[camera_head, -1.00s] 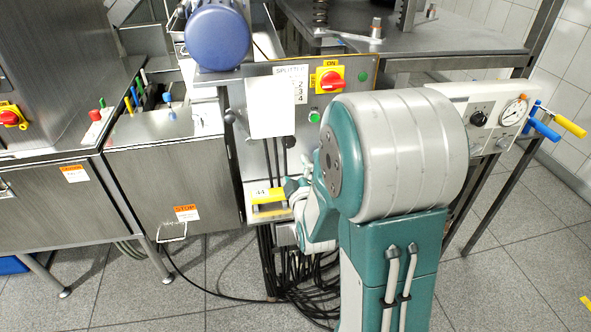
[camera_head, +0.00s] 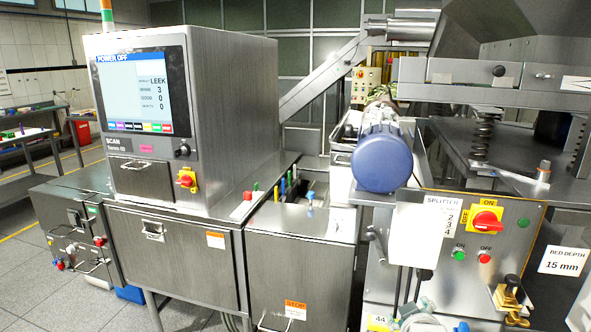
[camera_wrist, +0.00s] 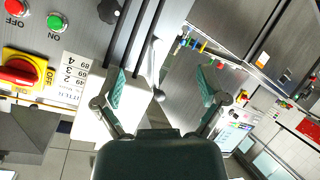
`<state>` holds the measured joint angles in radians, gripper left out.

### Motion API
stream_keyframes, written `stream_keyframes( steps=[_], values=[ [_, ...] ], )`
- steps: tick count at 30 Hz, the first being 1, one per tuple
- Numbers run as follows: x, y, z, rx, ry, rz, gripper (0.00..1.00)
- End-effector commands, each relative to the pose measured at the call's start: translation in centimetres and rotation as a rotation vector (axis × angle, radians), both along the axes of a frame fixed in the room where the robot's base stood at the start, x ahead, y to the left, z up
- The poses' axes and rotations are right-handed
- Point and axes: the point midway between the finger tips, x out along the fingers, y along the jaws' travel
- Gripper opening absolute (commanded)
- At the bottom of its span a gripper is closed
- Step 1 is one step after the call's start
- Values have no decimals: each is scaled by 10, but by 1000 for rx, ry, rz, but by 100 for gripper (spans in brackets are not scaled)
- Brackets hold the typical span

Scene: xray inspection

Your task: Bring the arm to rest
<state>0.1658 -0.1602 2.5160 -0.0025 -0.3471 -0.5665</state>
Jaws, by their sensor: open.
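My gripper (camera_wrist: 161,87) shows in the wrist view. Its two fingers with green pads are spread wide apart with nothing between them. The splitter panel, with a red rotary switch on a yellow plate, a green button and a red button, lies at the left of that view.
The scanner cabinet (camera_head: 240,110) stands at the left, its screen (camera_head: 142,88) reading "POWER OFF". The splitter panel (camera_head: 455,275) is at the lower right, below a blue motor (camera_head: 382,160). Tiled floor (camera_head: 50,270) is free at the lower left.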

Motion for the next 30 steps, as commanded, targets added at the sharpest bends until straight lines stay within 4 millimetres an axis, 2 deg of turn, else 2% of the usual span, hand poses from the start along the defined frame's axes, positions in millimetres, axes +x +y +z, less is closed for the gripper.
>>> stream_keyframes(
  steps=[1,8,12,18,21,24,30],
  values=[
    [-9,7,7,38,27,-3,91],
    [-61,36,22,222,216,-54,91],
    [-102,51,29,318,335,-102,91],
    [-163,66,38,425,495,-186,91],
    [-185,70,40,453,549,-220,91],
    [-195,71,40,466,577,-238,91],
    [-197,71,40,469,585,-243,91]
  ],
)
